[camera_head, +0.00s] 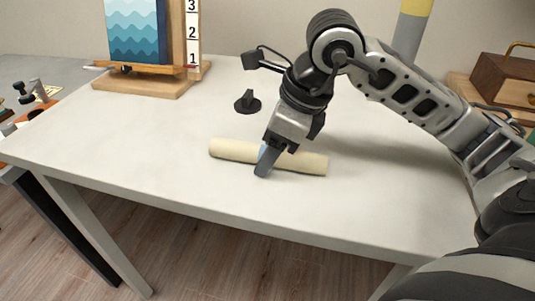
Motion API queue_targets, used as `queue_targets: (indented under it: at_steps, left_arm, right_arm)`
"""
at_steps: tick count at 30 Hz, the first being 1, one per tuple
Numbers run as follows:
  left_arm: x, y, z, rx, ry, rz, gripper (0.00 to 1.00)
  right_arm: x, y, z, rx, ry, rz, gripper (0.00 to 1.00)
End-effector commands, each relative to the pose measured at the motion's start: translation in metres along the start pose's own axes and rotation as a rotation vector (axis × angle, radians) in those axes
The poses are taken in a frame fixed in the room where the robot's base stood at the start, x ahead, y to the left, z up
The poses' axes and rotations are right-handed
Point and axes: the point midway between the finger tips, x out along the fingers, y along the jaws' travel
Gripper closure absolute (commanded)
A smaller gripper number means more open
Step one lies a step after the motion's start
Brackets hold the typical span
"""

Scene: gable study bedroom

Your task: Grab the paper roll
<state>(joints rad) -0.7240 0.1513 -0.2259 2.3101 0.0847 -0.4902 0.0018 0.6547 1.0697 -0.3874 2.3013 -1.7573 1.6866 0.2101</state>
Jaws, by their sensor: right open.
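The paper roll (307,163) is a cream cylinder lying on its side on the white table (170,130), long way across the picture. My right gripper (264,165) points down at the roll's middle. One finger shows in front of the roll and hides part of it. The jaws are open, and the far finger is mostly hidden. I cannot tell whether the fingers touch the roll. My left gripper is not in view.
A wooden stand with a blue wave picture (133,30) and a number strip (193,35) is at the back left. A small black object (247,102) lies behind the roll. A wooden box (503,82) is at the back right. The table's front left is clear.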

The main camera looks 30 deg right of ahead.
Motion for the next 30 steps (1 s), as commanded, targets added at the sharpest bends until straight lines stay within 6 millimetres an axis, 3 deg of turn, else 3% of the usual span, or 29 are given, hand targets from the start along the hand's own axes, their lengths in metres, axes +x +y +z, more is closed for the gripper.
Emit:
queue_targets:
  at_steps: [2, 3, 8, 22, 26, 30]
  left_arm:
    - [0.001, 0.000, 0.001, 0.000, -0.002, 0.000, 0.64]
    - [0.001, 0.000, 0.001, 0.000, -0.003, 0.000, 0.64]
    - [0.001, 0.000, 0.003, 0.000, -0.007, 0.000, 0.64]
    - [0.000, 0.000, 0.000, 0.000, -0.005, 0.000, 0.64]
    - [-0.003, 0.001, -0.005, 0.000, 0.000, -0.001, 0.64]
    - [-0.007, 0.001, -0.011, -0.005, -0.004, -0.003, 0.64]
  right_arm:
    - [0.000, 0.000, 0.000, 0.000, 0.000, 0.000, 0.45]
    - [0.000, 0.000, 0.000, 0.000, 0.000, 0.000, 0.51]
    - [-0.001, 0.000, 0.000, 0.000, 0.000, 0.000, 0.94]
    - [-0.010, 0.000, 0.004, 0.000, -0.002, -0.001, 0.94]
    - [-0.030, 0.000, 0.013, -0.001, -0.005, -0.003, 0.94]
    - [-0.067, 0.022, 0.014, -0.007, -0.008, -0.006, 0.94]
